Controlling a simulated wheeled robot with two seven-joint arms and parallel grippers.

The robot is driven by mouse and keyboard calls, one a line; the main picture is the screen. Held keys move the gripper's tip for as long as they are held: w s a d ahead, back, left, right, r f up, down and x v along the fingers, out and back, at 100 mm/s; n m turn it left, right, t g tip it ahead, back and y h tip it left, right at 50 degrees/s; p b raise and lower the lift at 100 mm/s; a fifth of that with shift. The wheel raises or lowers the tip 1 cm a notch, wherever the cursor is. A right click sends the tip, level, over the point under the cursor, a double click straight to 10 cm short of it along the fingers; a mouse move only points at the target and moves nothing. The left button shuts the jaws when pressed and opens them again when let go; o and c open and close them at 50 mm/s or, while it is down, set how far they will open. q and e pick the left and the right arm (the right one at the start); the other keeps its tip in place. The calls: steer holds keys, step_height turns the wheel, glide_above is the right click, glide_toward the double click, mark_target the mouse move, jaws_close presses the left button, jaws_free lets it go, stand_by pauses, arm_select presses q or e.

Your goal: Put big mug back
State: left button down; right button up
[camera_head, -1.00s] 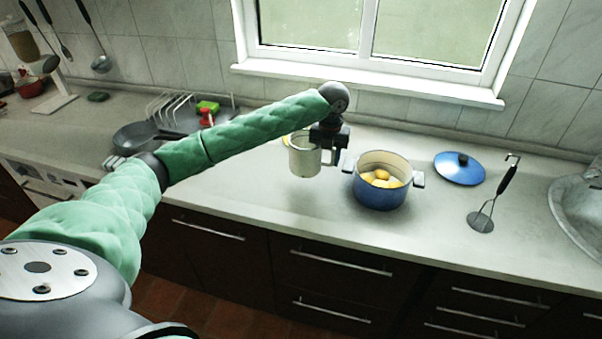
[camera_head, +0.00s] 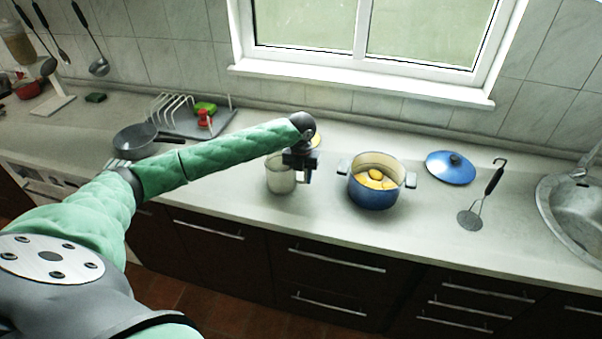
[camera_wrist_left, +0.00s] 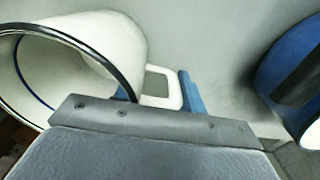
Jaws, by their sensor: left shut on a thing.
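The big mug (camera_head: 280,179) is pale enamel with a dark rim. In the head view it stands upright, left of the blue pot, at or just above the counter; I cannot tell if its base touches. My left gripper (camera_head: 303,176) is on the mug's right side, shut on its handle. In the left wrist view the mug (camera_wrist_left: 110,45) opens to the left, and its white handle (camera_wrist_left: 174,88) sits between the blue fingertips (camera_wrist_left: 158,94). The gripper hides part of the mug in the head view. My right gripper is not in view.
The blue pot (camera_head: 372,194) with yellow pieces inside stands right of the mug. A grey pan (camera_head: 135,141) and a dish rack (camera_head: 175,112) are left. A yellowish item shows behind my gripper.

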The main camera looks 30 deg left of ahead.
arm_select(q)
steer(key=shift+f, duration=0.15)
steer(key=c, duration=0.9)
jaws_free()
steer(key=shift+o, duration=0.3)
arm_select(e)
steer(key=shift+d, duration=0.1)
arm_select(q)
step_height(320, 180, up, 2)
steer(key=shift+r+b, duration=0.2)
steer(key=shift+b, duration=0.6)
step_height(320, 180, up, 8)
steer(key=b, duration=0.3)
steer(key=shift+r, duration=0.9)
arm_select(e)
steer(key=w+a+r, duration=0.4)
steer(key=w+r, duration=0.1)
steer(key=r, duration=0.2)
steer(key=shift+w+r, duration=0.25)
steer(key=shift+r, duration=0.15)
